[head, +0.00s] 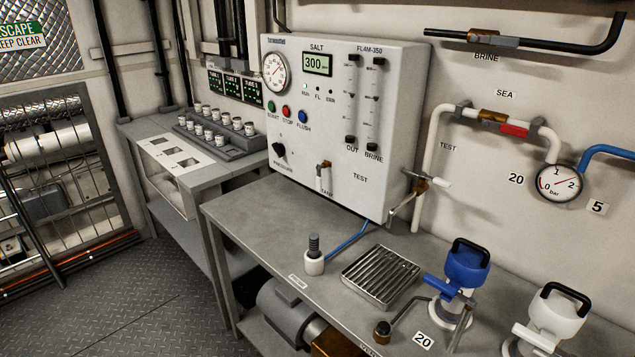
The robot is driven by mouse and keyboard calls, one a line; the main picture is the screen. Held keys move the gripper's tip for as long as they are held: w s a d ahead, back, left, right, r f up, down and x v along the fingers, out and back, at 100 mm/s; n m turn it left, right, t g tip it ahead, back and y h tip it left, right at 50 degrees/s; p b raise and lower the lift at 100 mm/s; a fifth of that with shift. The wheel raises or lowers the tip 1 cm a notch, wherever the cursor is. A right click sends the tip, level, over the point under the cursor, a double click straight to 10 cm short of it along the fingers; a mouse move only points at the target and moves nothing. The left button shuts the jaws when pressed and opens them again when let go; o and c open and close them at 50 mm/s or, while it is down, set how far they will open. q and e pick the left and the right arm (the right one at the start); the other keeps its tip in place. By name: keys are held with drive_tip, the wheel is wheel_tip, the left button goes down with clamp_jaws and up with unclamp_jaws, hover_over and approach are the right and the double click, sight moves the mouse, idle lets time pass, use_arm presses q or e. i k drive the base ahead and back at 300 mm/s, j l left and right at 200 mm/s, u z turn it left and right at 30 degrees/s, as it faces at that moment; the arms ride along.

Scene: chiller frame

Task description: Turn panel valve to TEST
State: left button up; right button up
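The white control panel box (395,120) is mounted on the wall above the grey bench. Low on its front is the small panel valve (323,176), with a brass-coloured top and a pale lever that appears to hang down toward the TANK label (327,194). The TEST label (360,178) is printed to the right of the valve, on the same front face. Neither of my grippers shows in the head view.
The grey bench (270,215) below carries a slatted drain grate (380,277), a blue-topped container (466,268) and a white one (553,320). The floor at left is clear.

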sight(319, 179)
drive_tip(key=i+j+z, duration=0.1)
drive_tip(key=j, duration=0.2)
drive_tip(key=i+j, duration=0.2)
drive_tip(key=j, duration=0.15)
drive_tip(key=i+j+z, duration=0.15)
drive_tip(key=j, duration=0.2)
drive_tip(key=i+j+z, duration=0.1)
drive_tip(key=j, duration=0.2)
drive_tip(key=i+j+z, duration=0.1)
drive_tip(key=j, duration=0.25)
